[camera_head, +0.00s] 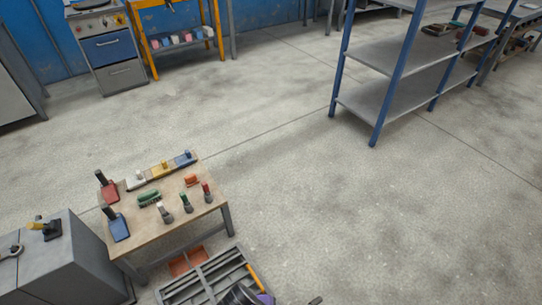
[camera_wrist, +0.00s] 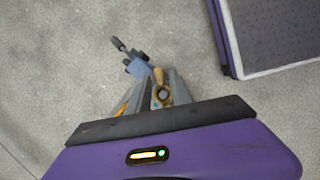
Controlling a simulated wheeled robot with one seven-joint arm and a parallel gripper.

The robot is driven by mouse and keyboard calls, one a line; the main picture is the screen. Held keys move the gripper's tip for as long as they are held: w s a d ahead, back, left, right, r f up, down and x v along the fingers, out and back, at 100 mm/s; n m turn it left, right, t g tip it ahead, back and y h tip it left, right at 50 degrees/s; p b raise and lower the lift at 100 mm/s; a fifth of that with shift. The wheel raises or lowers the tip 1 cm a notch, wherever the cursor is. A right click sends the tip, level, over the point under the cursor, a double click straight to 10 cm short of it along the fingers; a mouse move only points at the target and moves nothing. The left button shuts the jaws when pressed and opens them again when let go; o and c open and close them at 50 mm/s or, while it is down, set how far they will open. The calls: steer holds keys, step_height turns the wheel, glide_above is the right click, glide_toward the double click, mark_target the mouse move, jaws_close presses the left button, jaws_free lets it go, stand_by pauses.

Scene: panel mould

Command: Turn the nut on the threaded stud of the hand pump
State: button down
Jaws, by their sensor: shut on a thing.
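My gripper (camera_wrist: 161,86) shows in the wrist view, with its two grey fingers closed in on a small brass-coloured piece (camera_wrist: 162,95). The piece has a ring-shaped end and a short stub; I cannot tell whether it is the nut. Just beyond the fingertips is a blue body (camera_wrist: 140,67) with a dark handle (camera_wrist: 118,44), which may be the hand pump. The fingers hide its near side. I cannot make out the threaded stud. In the head view my fingertips cannot be made out at the bottom edge.
A wooden table (camera_head: 160,218) with brushes and other small tools stands at the lower left. A grey cabinet (camera_head: 60,265) is left of it. A slatted grey frame (camera_head: 205,280) lies at the bottom. A blue-posted shelf (camera_head: 400,95) stands at the upper right. The middle floor is clear.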

steer(key=shift+s, duration=0.1)
steer(key=m, duration=0.1)
steer(key=m+g, duration=0.1)
steer(key=m, duration=0.1)
steer(key=shift+s+m+g, duration=0.25)
steer(key=shift+m+g, duration=0.05)
steer(key=shift+m, duration=0.1)
steer(key=m+g, duration=0.1)
steer(key=m, duration=0.2)
steer(key=shift+s+a+y, duration=0.15)
steer(key=shift+y, duration=0.25)
steer(key=c, duration=1.1)
jaws_free()
steer(key=shift+p+v, duration=0.85)
steer(key=shift+v, duration=3.05)
